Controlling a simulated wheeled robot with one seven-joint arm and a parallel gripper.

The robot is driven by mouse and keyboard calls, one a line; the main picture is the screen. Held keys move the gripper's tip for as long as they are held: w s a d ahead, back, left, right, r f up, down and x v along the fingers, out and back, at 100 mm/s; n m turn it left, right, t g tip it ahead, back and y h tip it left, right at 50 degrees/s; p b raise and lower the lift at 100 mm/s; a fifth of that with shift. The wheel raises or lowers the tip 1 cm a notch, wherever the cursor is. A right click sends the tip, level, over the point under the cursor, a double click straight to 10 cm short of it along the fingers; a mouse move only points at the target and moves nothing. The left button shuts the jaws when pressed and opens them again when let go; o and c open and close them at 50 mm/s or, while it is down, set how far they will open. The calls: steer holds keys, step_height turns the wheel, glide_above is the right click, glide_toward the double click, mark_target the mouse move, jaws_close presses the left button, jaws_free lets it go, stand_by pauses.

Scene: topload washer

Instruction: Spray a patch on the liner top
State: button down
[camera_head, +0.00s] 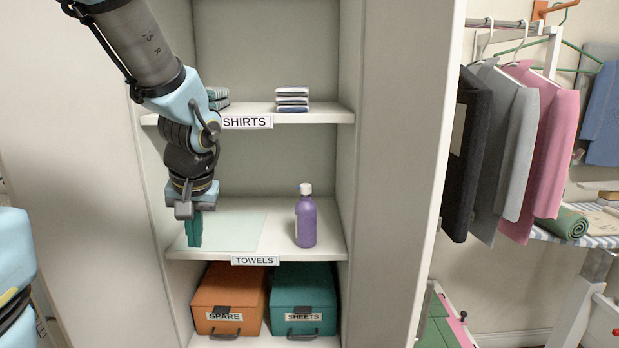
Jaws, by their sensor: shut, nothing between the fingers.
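The liner (240,230) is a pale green-grey sheet lying flat on the left part of the middle shelf, above the TOWELS label. I cannot tell whether the fingertips touch the liner.
The shelf (330,242) sits between cabinet walls. Above it, the SHIRTS shelf (340,115) holds folded stacks (292,99). Below are an orange SPARE box (230,300) and a teal SHEETS box (303,298). Hanging clothes (510,140) are outside at the right.

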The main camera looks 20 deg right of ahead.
steer(key=d+r+t+h, duration=0.1)
steer(key=d+r+t, duration=0.1)
steer(key=d+r, duration=0.3)
steer(key=s+d+r+m+t+h, duration=0.1)
steer(key=d+r, duration=0.4)
steer(key=d, duration=0.6)
steer(key=s+d+r+m+t+h, duration=0.1)
steer(key=d+r+t, duration=0.2)
steer(key=d+r, duration=0.3)
steer(key=d, duration=0.3)
steer(key=shift+s, duration=0.2)
steer(key=p, duration=0.3)
glide_above(306, 188)
steer(key=s, duration=0.2)
step_height(306, 188, down, 6)
steer(key=f, duration=0.2)
steer(key=shift+w+d+f+b, duration=0.25)
steer(key=shift+w+f+b, duration=0.05)
steer(key=shift+f, duration=0.05)
steer(key=shift+w+a+f, duration=0.1)
steer(key=shift+w+f, duration=0.05)
steer(key=shift+f, duration=0.6)
